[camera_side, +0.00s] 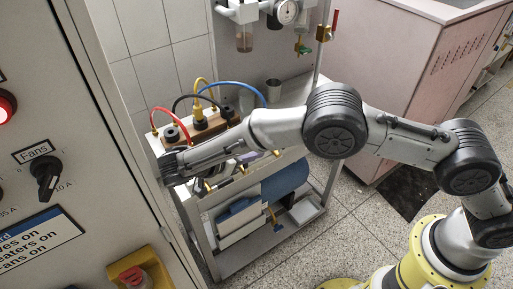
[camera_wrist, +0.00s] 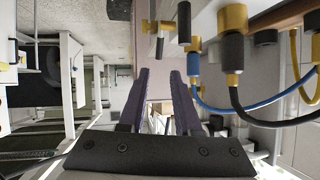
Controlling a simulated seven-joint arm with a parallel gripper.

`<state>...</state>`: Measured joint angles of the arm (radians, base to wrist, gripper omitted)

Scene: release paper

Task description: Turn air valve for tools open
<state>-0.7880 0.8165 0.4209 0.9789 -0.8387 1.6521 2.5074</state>
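Several valves are in view, but no label shows which one is for tools.
A wooden block (camera_side: 204,123) carries red, black, yellow and blue hoses. The blue hose (camera_wrist: 245,104) loops close to the right of my fingers. A control cabinet (camera_side: 105,130) with a fans switch stands left. A pink cabinet (camera_side: 405,90) stands behind. Open floor lies right of the cart.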

